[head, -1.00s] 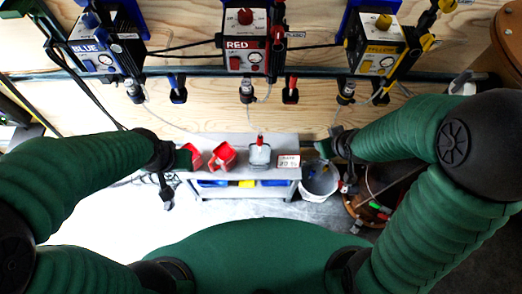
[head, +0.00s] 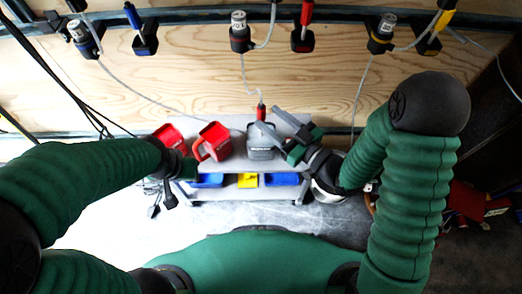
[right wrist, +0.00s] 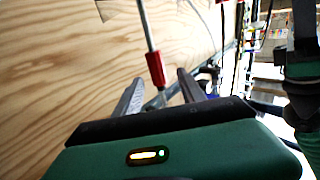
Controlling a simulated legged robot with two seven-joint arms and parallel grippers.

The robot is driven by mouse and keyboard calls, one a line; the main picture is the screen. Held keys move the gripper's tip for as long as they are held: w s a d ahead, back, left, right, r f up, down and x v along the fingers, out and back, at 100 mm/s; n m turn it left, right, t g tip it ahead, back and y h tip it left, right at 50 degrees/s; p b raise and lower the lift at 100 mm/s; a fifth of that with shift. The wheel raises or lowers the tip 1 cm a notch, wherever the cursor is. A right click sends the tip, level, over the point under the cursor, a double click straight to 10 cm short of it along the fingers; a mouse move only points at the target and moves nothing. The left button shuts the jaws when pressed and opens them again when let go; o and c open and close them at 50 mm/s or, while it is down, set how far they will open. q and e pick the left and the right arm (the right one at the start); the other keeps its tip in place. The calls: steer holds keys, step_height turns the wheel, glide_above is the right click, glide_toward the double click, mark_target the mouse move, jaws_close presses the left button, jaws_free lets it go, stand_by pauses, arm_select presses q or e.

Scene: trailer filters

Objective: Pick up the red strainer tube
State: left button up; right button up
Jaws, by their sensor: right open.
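The red strainer tube (head: 261,111) stands upright at the grey container (head: 262,142) on the shelf unit's top. In the right wrist view the red tube (right wrist: 155,68) hangs on a thin pale hose, beyond the gap between my right fingers. My right gripper (head: 271,119) is open, its fingers pointing up and left, close beside the tube. In the right wrist view the gripper (right wrist: 158,88) has nothing clearly between its fingers. My left gripper (head: 182,166) is at the shelf's left end, away from the tube; its jaws are unclear.
Two red containers (head: 212,142) stand on the grey shelf unit (head: 232,165), left of the grey one. Blue and yellow bins (head: 248,180) sit below. A plywood wall (head: 180,75) rises behind, with hoses hanging down it. A bucket (head: 327,190) is partly hidden by my right arm.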

steer(key=shift+x, duration=1)
steer(key=b+x, duration=0.2)
steer(key=x, duration=0.3)
steer(key=shift+w+f, duration=0.15)
steer(key=shift+w, duration=0.1)
steer(key=shift+c, duration=0.7)
jaws_close()
